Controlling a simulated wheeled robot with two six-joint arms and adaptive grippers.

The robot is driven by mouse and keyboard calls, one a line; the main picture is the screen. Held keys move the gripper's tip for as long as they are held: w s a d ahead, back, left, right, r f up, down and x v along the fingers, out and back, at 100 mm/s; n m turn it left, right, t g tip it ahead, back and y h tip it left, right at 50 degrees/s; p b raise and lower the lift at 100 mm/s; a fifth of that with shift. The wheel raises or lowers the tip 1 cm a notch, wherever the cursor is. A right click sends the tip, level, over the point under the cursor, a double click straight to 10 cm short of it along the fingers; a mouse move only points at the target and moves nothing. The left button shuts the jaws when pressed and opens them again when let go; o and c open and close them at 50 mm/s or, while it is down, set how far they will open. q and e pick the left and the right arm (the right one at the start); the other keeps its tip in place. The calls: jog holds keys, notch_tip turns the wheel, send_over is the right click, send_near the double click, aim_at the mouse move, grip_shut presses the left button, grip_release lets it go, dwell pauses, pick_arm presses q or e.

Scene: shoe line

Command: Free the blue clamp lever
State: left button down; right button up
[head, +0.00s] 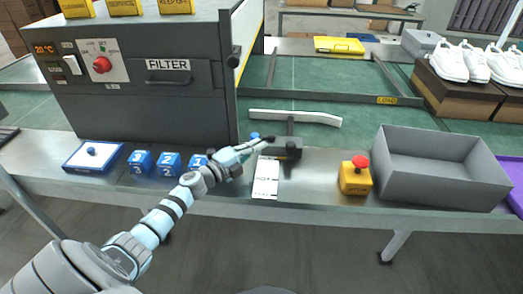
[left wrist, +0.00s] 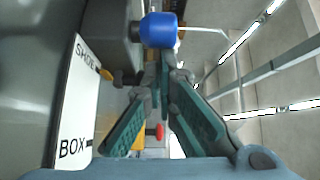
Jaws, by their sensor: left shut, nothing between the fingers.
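The blue clamp lever shows as a small blue knob (head: 254,135) just behind my left fingertips in the head view. In the left wrist view the blue knob (left wrist: 158,30) is large, at the top centre, beside a dark grey clamp block. That clamp block (head: 288,148) stands on the bench edge in the head view. My left gripper (head: 268,140) is shut and empty. Its fingertips (left wrist: 166,62) lie close by the knob; I cannot tell whether they touch it. The lever's arm is mostly hidden. My right gripper is not in view.
A white card (head: 266,178) marked SHOE and BOX lies in front of the clamp. A yellow box with a red stop button (head: 355,176) and a grey bin (head: 440,168) stand to the right. Numbered blue blocks (head: 168,164) and the dark filter machine (head: 140,100) are left. A pale bar (head: 295,117) lies behind.

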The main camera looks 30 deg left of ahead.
pick_arm(q)
jog(key=shift+a, duration=0.95)
jog(key=shift+w+a+b, duration=0.25)
jog(key=shift+a+b, duration=0.05)
jog(key=shift+a, duration=0.25)
jog(key=shift+a, duration=0.1)
jog(key=shift+r, duration=0.15)
notch_tip(320, 180, up, 10)
jog(key=shift+f, duration=0.2)
